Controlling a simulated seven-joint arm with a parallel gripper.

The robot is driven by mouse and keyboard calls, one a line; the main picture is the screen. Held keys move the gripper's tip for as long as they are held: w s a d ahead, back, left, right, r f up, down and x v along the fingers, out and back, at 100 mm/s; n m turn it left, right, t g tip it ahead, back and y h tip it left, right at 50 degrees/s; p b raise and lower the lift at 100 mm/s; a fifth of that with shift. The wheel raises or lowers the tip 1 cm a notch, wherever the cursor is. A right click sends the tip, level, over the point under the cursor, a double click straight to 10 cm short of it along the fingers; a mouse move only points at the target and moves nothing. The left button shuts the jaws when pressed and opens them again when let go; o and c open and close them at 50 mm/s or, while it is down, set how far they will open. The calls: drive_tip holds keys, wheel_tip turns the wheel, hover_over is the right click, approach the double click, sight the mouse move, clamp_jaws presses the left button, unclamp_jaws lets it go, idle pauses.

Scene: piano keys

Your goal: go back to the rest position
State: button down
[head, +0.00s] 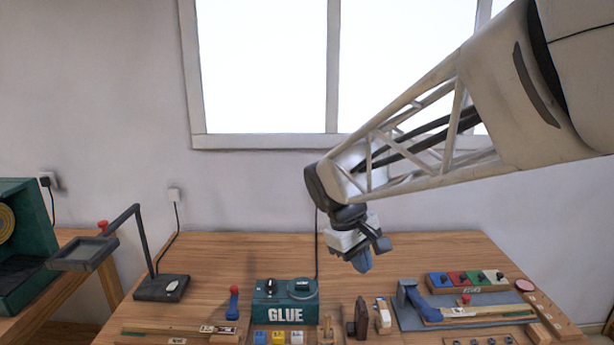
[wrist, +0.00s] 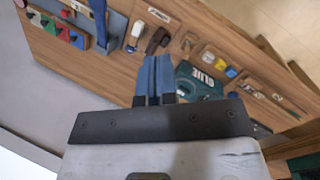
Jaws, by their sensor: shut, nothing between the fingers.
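My gripper (head: 362,262) hangs above the back middle of the wooden workbench (head: 235,250) in the head view, fingers pointing down. Its blue fingers are together with nothing between them. The fingers also show in the wrist view (wrist: 155,75), closed side by side. They are clear of the bench and touch nothing that I can see. No marker for a rest position shows in either view.
A lamp (head: 162,287) stands at left. At right are a grey-blue press (head: 430,305) and a row of coloured switches (head: 468,281). The bench's back middle is clear.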

drive_tip(key=s+d+f+m+t+y, duration=0.1)
drive_tip(key=s+d+m, duration=0.2)
drive_tip(key=s, duration=0.7)
drive_tip(key=s+d+f+m+t+y, duration=0.1)
drive_tip(key=s+d+m, duration=0.3)
drive_tip(key=s, duration=0.7)
drive_tip(key=shift+d+f+t+y, duration=0.25)
drive_tip(key=shift+d+t+y, duration=0.2)
drive_tip(key=shift+y, duration=0.35)
